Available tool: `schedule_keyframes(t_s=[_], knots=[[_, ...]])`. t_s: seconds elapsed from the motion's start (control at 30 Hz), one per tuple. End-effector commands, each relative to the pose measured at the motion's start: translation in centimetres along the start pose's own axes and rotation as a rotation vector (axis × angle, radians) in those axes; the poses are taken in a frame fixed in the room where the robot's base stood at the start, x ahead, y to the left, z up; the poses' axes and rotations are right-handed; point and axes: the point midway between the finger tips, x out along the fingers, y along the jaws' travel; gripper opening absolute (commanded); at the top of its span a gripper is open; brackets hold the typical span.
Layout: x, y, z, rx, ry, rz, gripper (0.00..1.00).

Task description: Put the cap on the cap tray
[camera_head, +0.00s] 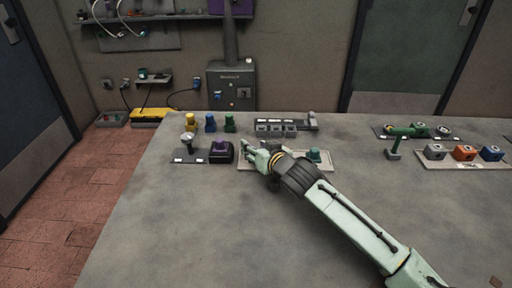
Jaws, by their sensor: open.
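My gripper (246,153) is open and reaches in from the right, low over the left end of a pale tray (327,166). A grey piece shows behind my gripper, and a teal-green piece (315,155) stands on the tray's right part. My wrist hides the tray's middle. A purple piece (221,146) sits in a dark block (221,157) just left of my fingertips. I cannot tell for sure which piece is the cap or which holder is the cap tray. I see nothing clearly between the fingers.
A grey-topped post (188,143) is at left. A compartmented rack (276,129) lies behind my gripper. A green lever (399,133) and a tray (465,164) of blocks are at right. The table's front is clear.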

Motion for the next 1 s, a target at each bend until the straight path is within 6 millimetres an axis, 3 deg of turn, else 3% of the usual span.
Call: schedule_keyframes(t_s=[0.2, 0.37, 0.8, 1.0], knots=[[0.1, 0.0, 0.5, 0.005, -0.012, 0.001, 0.43], [-0.4, -0.2, -1.1, 0.003, -0.011, 0.001, 0.43], [-9.7, 0.0, -0.7, 0.002, -0.003, 0.003, 0.43], [-11.9, -0.1, -0.9, 0.002, -0.003, 0.002, 0.43]])
